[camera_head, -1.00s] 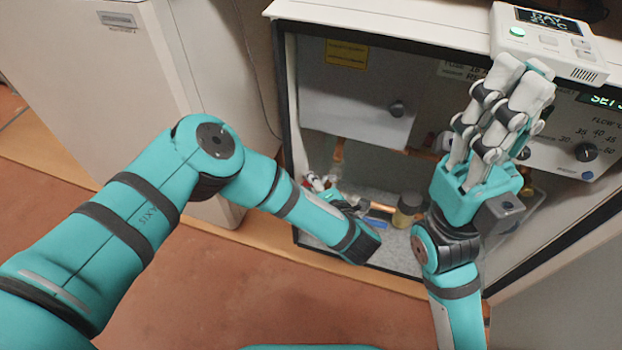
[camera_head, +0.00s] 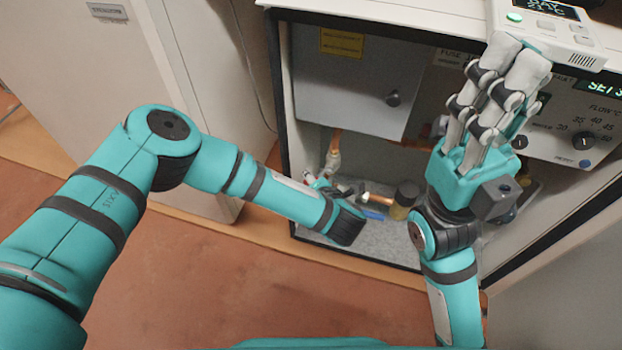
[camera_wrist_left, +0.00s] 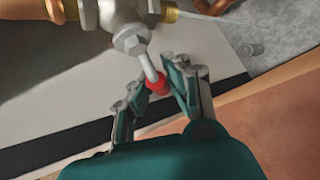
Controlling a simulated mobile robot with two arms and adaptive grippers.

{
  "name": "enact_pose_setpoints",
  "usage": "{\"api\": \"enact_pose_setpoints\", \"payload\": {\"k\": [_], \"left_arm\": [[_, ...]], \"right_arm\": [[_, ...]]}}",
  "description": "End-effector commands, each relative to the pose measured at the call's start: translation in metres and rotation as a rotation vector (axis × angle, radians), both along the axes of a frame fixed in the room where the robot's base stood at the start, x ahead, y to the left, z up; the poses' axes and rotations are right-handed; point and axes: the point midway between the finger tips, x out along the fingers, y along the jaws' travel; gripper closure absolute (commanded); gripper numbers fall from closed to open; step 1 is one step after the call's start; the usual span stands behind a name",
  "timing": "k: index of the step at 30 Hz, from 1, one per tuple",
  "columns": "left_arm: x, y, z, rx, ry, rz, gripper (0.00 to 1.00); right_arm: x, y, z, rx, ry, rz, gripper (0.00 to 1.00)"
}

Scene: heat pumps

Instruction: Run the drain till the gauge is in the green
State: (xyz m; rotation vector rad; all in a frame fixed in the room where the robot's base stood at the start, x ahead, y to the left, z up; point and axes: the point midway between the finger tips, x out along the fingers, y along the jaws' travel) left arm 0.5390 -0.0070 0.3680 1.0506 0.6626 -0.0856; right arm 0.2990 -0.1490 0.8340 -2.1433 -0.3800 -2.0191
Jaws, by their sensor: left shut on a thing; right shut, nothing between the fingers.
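A small valve (camera_wrist_left: 130,38) with a silver lever ending in a red knob (camera_wrist_left: 157,85) shows in the left wrist view. My left gripper (camera_wrist_left: 158,79) is shut on the red knob, with a finger on each side of it. In the head view my left wrist and hand reach into the low part of the open cabinet, and the fingers are mostly hidden. My right gripper (camera_head: 515,55) is shut and empty, fingers pointing up, in front of the control panel (camera_head: 572,128). I cannot make out a pressure gauge in either view.
Inside the cabinet are a grey box (camera_head: 350,85) with a yellow label, copper pipes (camera_head: 335,148) and a brass fitting with a dark cap (camera_head: 403,199). A thermostat (camera_head: 548,28) sits on top. A pale cabinet (camera_head: 120,80) stands at the left. The floor in front is clear.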

Motion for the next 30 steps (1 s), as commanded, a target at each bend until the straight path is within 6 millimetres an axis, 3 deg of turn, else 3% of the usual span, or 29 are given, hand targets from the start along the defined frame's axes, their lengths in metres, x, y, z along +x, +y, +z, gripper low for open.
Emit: {"api": "enact_pose_setpoints", "payload": {"k": [3,4,10,20,23,30], "left_arm": [[0.0,-0.001,0.0,-0.001,0.002,-0.003,1.0],[0.0,-0.001,0.0,-0.001,0.001,-0.003,0.87],[0.0,-0.001,0.0,0.0,0.001,-0.002,0.61],[-0.003,-0.002,0.002,0.0,0.001,-0.002,0.61],[-0.012,-0.005,0.008,-0.001,0.002,-0.004,0.61],[-0.053,-0.017,0.034,-0.002,0.003,-0.005,0.61]], "right_arm": [[0.0,0.0,0.0,0.001,-0.001,0.0,1.0],[0.0,0.0,0.0,0.001,-0.001,0.0,1.0],[0.0,0.0,0.0,0.001,-0.001,0.0,1.0],[-0.001,-0.001,0.0,0.002,-0.001,-0.001,1.0],[-0.001,-0.001,0.0,0.002,0.0,0.0,1.0],[0.0,0.0,0.0,0.001,0.0,0.0,1.0]]}}
